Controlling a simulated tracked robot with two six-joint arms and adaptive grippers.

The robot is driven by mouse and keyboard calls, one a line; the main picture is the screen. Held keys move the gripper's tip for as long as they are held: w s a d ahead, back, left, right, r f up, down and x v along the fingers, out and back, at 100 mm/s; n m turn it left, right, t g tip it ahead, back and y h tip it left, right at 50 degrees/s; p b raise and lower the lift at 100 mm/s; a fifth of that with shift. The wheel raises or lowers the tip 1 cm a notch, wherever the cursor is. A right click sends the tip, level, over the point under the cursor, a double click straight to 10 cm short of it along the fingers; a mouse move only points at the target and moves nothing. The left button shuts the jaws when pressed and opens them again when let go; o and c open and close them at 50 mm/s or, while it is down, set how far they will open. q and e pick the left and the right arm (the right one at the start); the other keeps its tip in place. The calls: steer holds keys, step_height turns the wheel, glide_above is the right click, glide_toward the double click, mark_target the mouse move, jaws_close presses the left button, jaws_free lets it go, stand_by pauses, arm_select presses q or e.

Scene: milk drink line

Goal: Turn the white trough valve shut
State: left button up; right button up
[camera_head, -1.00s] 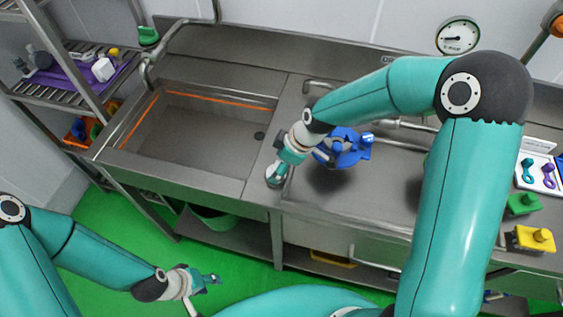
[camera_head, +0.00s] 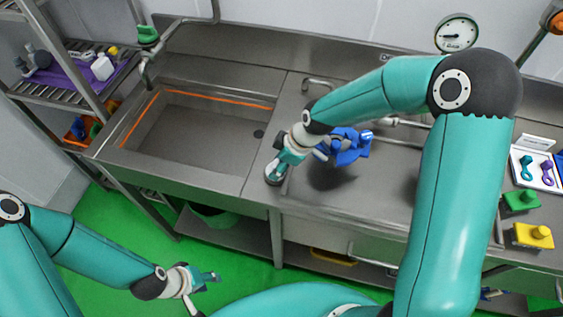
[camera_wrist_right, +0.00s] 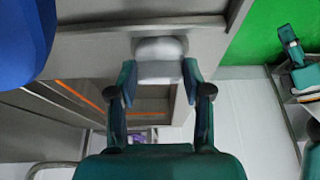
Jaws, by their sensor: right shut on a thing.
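The white trough valve (camera_wrist_right: 160,48) shows in the right wrist view as a pale, rounded handle between my right fingers. My right gripper (camera_wrist_right: 161,85) is shut on it, with one finger on each side. In the head view my right gripper (camera_head: 277,170) points down at the front rim of the steel counter, by the right end of the trough (camera_head: 190,135). There the gripper mostly hides the valve, and its exact turn cannot be read. My left gripper (camera_head: 200,290) is open and empty, low over the green floor in front of the counter.
A blue object (camera_head: 350,152) stands close to the right of my right wrist. Green (camera_head: 521,201) and yellow (camera_head: 534,236) blocks sit at the right. A rack (camera_head: 75,75) stands at the left.

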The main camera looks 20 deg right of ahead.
steer(key=shift+w+a+f+m+t+b, duration=0.15)
steer(key=shift+a+m+t+b, duration=0.15)
steer(key=shift+m+b, duration=0.6)
steer(key=m+h+b, duration=0.1)
steer(key=m+b, duration=0.2)
steer(key=b, duration=0.3)
steer(key=m+t+h+b, duration=0.1)
steer(key=m+b, duration=0.2)
steer(key=b, duration=0.3)
steer(key=m+h+b, duration=0.1)
steer(key=m+b, duration=0.3)
steer(key=b, duration=0.1)
steer(key=shift+a+t+h+b, duration=0.3)
steer(key=shift+a+h+b, duration=0.05)
steer(key=shift+h+b, duration=0.05)
steer(key=m+h+b, duration=0.1)
steer(key=m+b, duration=0.1)
steer(key=shift+m, duration=0.4)
steer(key=shift+r+m+g+h+b, duration=0.2)
steer(key=shift+m+h+b, duration=0.15)
steer(key=shift+m, duration=0.5)
steer(key=shift+r+m+g+h+b, duration=0.1)
steer(key=shift+m+g+h+b, duration=0.2)
steer(key=shift+m, duration=0.55)
steer(key=shift+d, duration=0.1)
steer(key=o, duration=1)
steer(key=shift+o, duration=0.8)
steer(key=shift+f, duration=0.1)
